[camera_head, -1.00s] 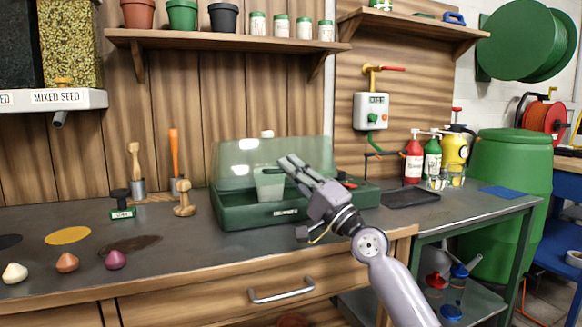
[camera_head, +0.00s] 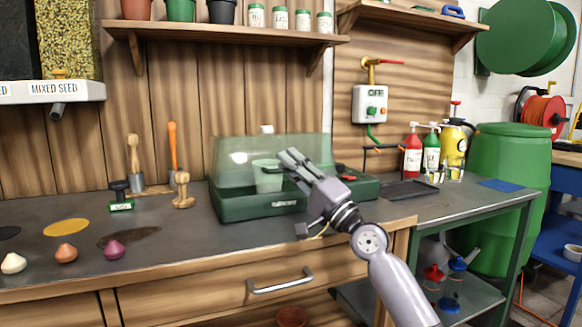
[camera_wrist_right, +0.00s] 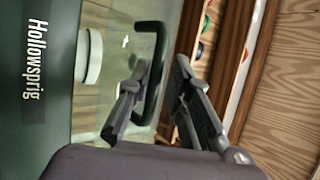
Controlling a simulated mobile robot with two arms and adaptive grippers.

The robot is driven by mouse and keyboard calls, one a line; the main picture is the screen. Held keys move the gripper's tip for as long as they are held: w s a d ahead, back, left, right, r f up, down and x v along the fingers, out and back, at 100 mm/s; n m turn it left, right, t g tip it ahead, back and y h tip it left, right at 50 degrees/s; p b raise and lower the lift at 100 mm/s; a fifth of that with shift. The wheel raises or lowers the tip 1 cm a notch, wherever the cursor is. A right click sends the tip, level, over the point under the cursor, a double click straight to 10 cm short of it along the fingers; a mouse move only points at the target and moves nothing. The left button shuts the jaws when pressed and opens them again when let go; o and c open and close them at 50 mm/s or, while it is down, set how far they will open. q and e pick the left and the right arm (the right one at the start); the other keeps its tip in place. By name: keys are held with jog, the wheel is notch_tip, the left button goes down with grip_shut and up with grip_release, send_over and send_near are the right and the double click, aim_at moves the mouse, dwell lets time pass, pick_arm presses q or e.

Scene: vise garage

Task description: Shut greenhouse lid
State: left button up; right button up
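The greenhouse is a dark green base tray (camera_head: 240,208) on the workbench, with a clear, pale green lid (camera_head: 236,150) standing raised at its back. A pale translucent cup (camera_head: 268,178) shows inside. My right gripper (camera_head: 288,157) is in front of the lid, fingers pointing up and left. In the right wrist view, the two fingers of my right gripper (camera_wrist_right: 158,85) are apart. A dark bar handle (camera_wrist_right: 152,50) lies in the space between them; I cannot tell whether they touch it. The base's label, "Hollowsprig" (camera_wrist_right: 35,60), shows at left. My left gripper is not in view.
A wooden stamp (camera_head: 183,192) and a green-based stamp (camera_head: 120,198) stand left of the greenhouse. A dark tray (camera_head: 405,192) lies to its right. A shelf with pots and jars (camera_head: 230,40) hangs above.

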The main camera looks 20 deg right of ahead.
jog(key=shift+o, duration=0.9)
jog(key=shift+s+d+f, duration=0.15)
jog(key=shift+f, duration=0.1)
jog(key=v, duration=1.1)
jog(key=shift+s, duration=0.3)
